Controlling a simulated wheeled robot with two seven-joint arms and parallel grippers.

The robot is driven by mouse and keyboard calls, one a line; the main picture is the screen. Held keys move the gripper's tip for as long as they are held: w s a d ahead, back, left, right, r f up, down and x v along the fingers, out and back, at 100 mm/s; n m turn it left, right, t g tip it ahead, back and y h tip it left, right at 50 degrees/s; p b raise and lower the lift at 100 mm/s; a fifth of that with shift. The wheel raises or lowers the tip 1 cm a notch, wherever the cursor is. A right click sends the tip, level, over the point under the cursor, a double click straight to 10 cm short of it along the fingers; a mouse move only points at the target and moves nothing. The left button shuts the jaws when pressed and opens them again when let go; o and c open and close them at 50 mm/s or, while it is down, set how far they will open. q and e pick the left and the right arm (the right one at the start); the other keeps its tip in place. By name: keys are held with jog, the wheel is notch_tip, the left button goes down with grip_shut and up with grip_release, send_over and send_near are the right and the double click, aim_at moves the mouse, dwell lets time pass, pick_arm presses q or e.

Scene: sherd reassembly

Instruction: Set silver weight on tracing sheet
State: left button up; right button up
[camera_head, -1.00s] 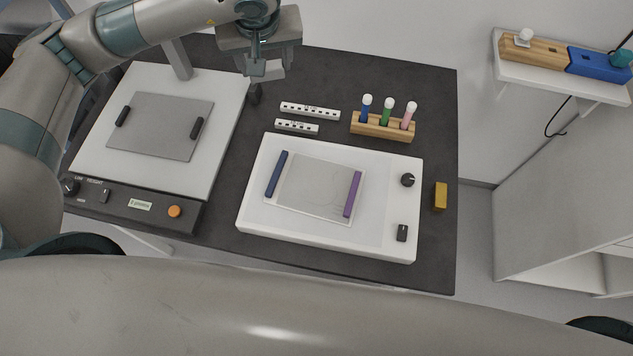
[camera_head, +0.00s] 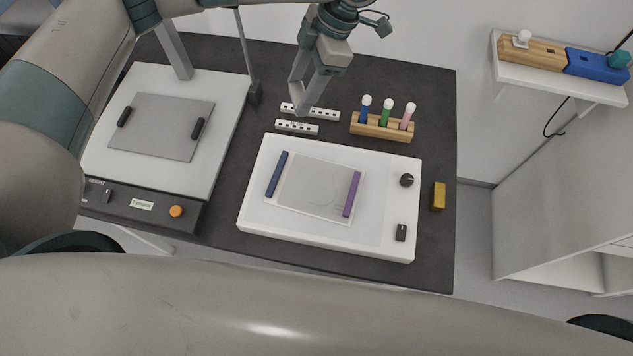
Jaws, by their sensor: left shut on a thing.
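The tracing sheet (camera_head: 318,182) lies flat on the white light box (camera_head: 395,165). A dark blue bar (camera_head: 277,174) lies along its left edge and a purple bar (camera_head: 352,194) along its right edge. My left gripper (camera_head: 306,100) points down above the back of the table, behind the light box. It is shut on a pale grey piece, which I take for the silver weight; the fingers hide much of it and its outline blends with them. My right gripper is not in view.
Two black-and-white scale bars (camera_head: 297,127) lie near my left gripper. A wooden rack (camera_head: 381,127) holds blue, green and pink pens. A yellow block (camera_head: 439,196) is right of the light box. A white device with a grey plate (camera_head: 160,127) fills the left.

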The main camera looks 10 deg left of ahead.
pick_arm(q)
jog(key=s+d+f+n+h, duration=0.1)
jog(key=s+d+n+h, duration=0.1)
jog(key=n, duration=0.8)
jog(key=s+d+f+n+t+h+p, duration=0.1)
jog(key=d+n+h, duration=0.3)
jog(key=n, duration=0.6)
jog(key=s+d+f+n+h, duration=0.2)
jog(key=d+f+n, duration=0.1)
jog(key=n, duration=0.8)
jog(key=shift+s+d+f+t+h, duration=0.15)
jog(key=shift+s+t+h, duration=0.15)
jog(key=shift+t+h, duration=0.1)
jog(key=s+a+f+p, duration=0.1)
jog(key=a+f, duration=0.1)
jog(key=a, duration=0.1)
jog(key=s+a+f+p, duration=0.1)
jog(key=s+a+f, duration=0.1)
jog(key=a, duration=0.2)
jog(key=s+a+f+p, duration=0.1)
jog(key=a+f+p, duration=0.1)
jog(key=a+f, duration=0.1)
jog(key=shift+s+a, duration=0.2)
jog(key=shift+a, duration=0.15)
